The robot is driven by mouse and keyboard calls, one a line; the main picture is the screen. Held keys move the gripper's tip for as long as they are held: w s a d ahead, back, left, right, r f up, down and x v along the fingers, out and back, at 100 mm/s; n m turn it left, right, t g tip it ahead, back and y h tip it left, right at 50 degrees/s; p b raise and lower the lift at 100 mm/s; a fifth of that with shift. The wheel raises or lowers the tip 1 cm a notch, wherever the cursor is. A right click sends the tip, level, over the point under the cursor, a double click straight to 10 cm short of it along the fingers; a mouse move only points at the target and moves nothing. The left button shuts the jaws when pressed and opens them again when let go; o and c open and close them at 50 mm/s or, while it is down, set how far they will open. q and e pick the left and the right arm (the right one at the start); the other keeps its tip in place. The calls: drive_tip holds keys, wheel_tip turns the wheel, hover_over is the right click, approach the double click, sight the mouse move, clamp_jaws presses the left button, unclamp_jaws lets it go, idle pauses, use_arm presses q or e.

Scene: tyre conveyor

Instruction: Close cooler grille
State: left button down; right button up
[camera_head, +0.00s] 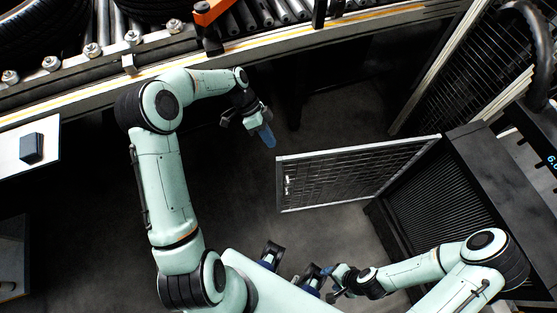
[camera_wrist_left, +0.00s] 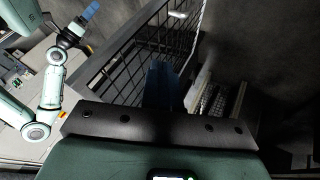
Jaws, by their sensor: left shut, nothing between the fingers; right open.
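The cooler grille (camera_head: 350,172) is a mesh panel in a silver frame with a small handle (camera_head: 288,185) at its left edge. It stands open, swung out from the dark finned cooler (camera_head: 430,195) at the right. In the left wrist view a dark barred panel, apparently the grille (camera_wrist_left: 125,75), lies beyond my fingers. My left gripper (camera_head: 266,136) is shut and empty, above and left of the grille's upper left corner, apart from it in the picture. Its blue fingers (camera_wrist_left: 161,85) show in the wrist view. My right gripper (camera_head: 318,275) is open, below the grille, and partly hidden.
A roller conveyor (camera_head: 130,68) with black tyres (camera_head: 45,30) runs along the top left. A barred fence (camera_head: 450,70) stands at the upper right. A pale panel with a dark box (camera_head: 31,147) is at the left. The dark floor (camera_head: 240,200) left of the grille is clear.

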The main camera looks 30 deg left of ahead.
use_arm(q)
drive_tip(key=s+d+f, duration=0.4)
drive_tip(key=d, duration=0.1)
drive_tip(key=shift+d, duration=0.2)
drive_tip(key=shift+d, duration=0.1)
idle(0.4)
